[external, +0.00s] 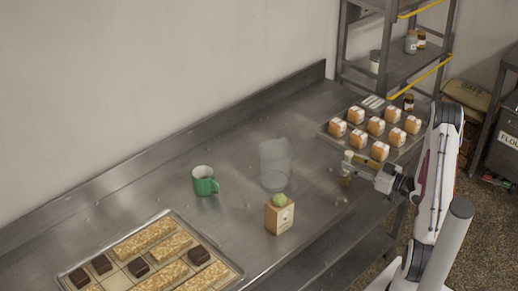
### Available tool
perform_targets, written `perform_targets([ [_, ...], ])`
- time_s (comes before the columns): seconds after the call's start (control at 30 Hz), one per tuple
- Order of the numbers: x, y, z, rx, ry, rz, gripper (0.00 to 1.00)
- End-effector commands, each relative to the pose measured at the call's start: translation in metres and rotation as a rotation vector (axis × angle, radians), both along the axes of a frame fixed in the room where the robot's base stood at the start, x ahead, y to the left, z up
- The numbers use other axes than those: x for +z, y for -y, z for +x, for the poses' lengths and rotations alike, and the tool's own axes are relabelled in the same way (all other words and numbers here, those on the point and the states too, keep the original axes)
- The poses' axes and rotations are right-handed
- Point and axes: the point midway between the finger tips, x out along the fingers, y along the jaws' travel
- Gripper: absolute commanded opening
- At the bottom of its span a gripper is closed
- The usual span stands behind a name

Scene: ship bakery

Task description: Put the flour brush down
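My gripper (357,164) is at the right of the steel counter, in front of the tray of wrapped loaves. It appears shut on a small upright thing with a pale top and a tan lower end, which I take for the flour brush (346,179). The brush's lower end is close to the counter; I cannot tell whether it touches. The fingers hide the brush's middle.
Left of my gripper stand a clear pitcher (274,165), a green mug (204,181) and a small box (279,217) with a round green thing on top. A tray of wrapped loaves (327,131) is behind; a pastry tray (235,265) lies front left. Bare counter separates them.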

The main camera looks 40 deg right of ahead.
Motion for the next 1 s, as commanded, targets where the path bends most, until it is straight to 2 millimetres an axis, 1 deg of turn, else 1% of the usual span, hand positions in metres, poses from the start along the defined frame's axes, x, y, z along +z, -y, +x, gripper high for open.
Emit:
perform_targets([
  [0.1, 0.0, 0.003, -0.014, -0.003, 0.0, 0.002, 0.32],
  [0.7, 0.0, 0.013, -0.077, -0.002, 0.001, 0.001, 0.32],
  [0.83, 0.0, 0.014, -0.087, -0.001, 0.001, 0.001, 0.32],
  [1.0, 0.0, 0.015, -0.096, 0.0, 0.001, 0.001, 0.32],
])
